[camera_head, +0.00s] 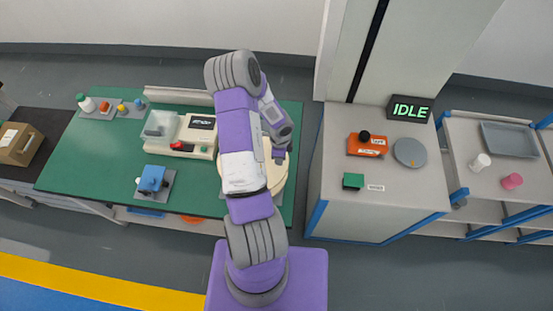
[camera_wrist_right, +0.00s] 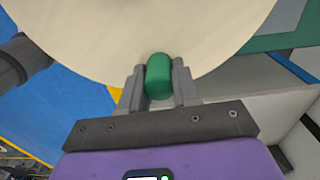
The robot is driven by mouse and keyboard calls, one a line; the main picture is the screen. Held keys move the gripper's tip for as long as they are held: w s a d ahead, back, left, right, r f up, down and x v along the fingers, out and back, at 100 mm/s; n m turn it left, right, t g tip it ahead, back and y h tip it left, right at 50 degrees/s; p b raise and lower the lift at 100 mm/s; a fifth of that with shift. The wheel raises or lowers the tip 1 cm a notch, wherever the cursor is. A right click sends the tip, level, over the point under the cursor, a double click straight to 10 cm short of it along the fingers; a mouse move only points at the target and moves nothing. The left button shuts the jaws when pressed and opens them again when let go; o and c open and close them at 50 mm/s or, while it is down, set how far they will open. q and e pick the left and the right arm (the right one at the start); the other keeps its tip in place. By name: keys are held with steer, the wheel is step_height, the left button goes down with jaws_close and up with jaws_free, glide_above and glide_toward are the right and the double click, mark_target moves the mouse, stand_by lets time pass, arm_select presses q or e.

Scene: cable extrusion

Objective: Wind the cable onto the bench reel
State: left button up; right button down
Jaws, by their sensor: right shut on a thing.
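The bench reel (camera_head: 285,178) is a pale round disc lying at the right end of the green bench, partly hidden behind my right arm. In the right wrist view the disc (camera_wrist_right: 200,25) fills the upper part. My right gripper (camera_wrist_right: 159,82) is shut on a green knob (camera_wrist_right: 159,75) near the rim of the disc. In the head view my right gripper (camera_head: 279,153) is over the reel, with its fingertips small. I cannot make out the cable in either view. My left gripper does not show.
The green bench (camera_head: 100,160) carries a white machine with a clear cover (camera_head: 161,127), a blue device (camera_head: 152,179) and small bottles.

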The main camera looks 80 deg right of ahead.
steer(key=shift+d+n, duration=0.2)
steer(key=shift+n, duration=0.1)
steer(key=c, duration=0.8)
jaws_free()
step_height(320, 180, up, 8)
steer(key=shift+f+p, duration=0.2)
steer(key=shift+p, duration=0.8)
steer(key=shift+d, duration=0.1)
